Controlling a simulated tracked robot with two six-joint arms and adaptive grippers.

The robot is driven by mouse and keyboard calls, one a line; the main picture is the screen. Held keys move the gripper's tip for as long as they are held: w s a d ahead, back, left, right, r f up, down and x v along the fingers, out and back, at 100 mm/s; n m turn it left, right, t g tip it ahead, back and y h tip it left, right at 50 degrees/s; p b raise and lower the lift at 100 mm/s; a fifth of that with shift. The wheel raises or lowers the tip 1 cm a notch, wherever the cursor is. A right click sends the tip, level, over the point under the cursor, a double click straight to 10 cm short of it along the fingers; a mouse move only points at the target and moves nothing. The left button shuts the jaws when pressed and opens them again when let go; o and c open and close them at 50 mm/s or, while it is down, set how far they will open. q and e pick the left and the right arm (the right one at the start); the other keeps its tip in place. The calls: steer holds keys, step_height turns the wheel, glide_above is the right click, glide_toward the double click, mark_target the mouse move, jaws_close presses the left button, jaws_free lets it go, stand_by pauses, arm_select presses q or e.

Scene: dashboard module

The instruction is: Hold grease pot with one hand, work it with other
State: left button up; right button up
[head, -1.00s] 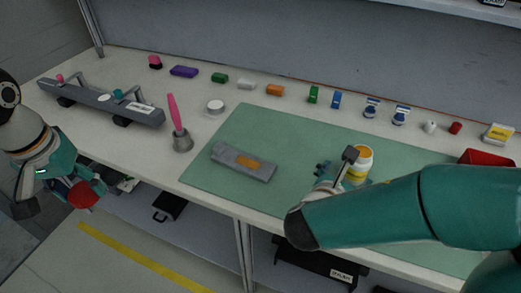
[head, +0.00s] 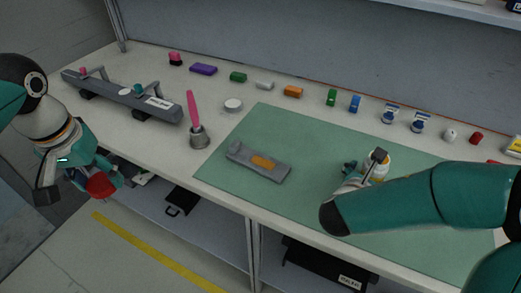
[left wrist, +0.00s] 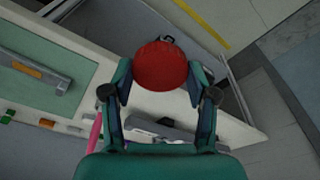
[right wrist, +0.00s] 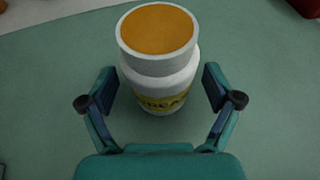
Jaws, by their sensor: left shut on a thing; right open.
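The grease pot (head: 380,166) is a white jar with an orange-yellow top surface and a yellow label band. It stands upright on the green mat (head: 310,140), partly hidden in the head view by my right arm. In the right wrist view the pot (right wrist: 158,60) stands just beyond and between the fingers of my right gripper (right wrist: 160,102), which is open. My left gripper (head: 101,188) is shut on a red rounded thing, off the table's left front edge. The red thing (left wrist: 160,66) shows between the fingers in the left wrist view.
A grey tool with an orange patch (head: 240,155) lies on the mat. A long grey bar with handles (head: 110,97) lies at the left. Several small coloured items line the back. The mat's middle is clear.

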steer(key=shift+d, duration=0.1)
steer(key=c, duration=1.5)
arm_select(q)
steer(key=shift+r+p, duration=0.85)
arm_select(e)
step_height(320, 180, up, 10)
steer(key=shift+r, duration=0.1)
steer(key=o, duration=0.7)
jaws_close()
